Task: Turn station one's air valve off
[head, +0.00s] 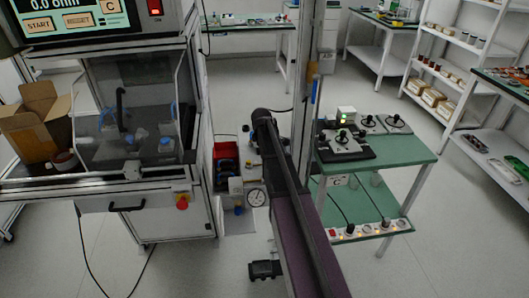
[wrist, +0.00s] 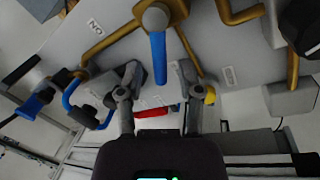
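The valve's blue lever (wrist: 158,58) hangs from a round grey hub (wrist: 155,18) on a pale panel in the wrist view. It points down the picture, between an ON label (wrist: 95,27) at upper left and a second label (wrist: 229,77) at right, too small to read. My gripper (wrist: 160,82) is open, with one finger on each side of the lever's free end. A gap shows on both sides; I cannot tell how deep the lever sits between the fingers. In the head view the panel with its gauge (head: 257,197) is beside my arm; my gripper cannot be made out there.
Brass pipes (wrist: 105,42) run close around the lever. A dark gauge (wrist: 305,28) is at upper right, and a blue hose (wrist: 70,98) is at left. In the head view, a green-topped cart (head: 405,150) stands right of my arm and a test cabinet (head: 95,190) left.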

